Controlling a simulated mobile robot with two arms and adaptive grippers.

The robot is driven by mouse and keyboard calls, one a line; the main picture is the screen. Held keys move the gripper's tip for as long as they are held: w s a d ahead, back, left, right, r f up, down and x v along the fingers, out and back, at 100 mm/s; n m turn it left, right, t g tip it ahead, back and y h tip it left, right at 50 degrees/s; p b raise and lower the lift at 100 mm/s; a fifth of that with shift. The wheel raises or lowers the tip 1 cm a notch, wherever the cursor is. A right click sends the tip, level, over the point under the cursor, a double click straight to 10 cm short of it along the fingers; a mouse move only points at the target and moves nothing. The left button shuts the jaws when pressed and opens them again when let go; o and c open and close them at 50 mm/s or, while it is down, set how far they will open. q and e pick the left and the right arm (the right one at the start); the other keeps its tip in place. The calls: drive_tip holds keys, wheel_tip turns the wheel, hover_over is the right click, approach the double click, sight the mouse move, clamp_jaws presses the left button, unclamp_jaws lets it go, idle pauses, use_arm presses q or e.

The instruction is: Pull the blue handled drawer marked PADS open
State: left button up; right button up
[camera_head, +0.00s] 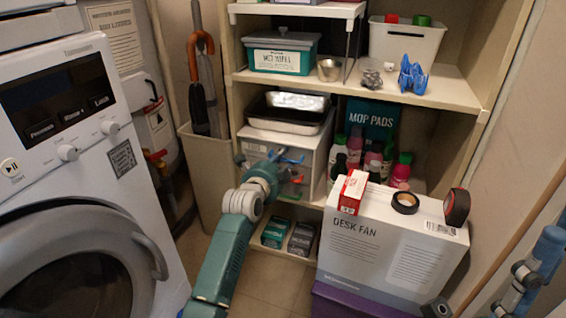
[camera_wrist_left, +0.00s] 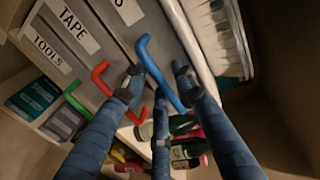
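A white drawer unit (camera_head: 312,156) stands on the middle shelf. In the left wrist view its drawer fronts carry labels TOOLS (camera_wrist_left: 46,56) and TAPE (camera_wrist_left: 74,27); on a third label only a final S shows, at the top edge. The handles are green (camera_wrist_left: 76,101), red (camera_wrist_left: 101,78) and blue (camera_wrist_left: 153,66). My left gripper (camera_head: 282,160) is at the drawer fronts. In the wrist view its fingers (camera_wrist_left: 158,80) are spread, with the blue handle running between their tips; I cannot tell whether they touch it. Part of my right arm (camera_head: 535,270) shows at the right edge; its grip is unclear.
A washing machine (camera_head: 80,170) stands left. A DESK FAN box (camera_head: 385,250), with a red box (camera_head: 353,192) and tape rolls on top, stands right of the drawers. Bottles (camera_head: 400,171) stand beside the unit. Black trays (camera_head: 285,112) lie on top of it.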

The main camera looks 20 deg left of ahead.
use_arm(q)
clamp_jaws()
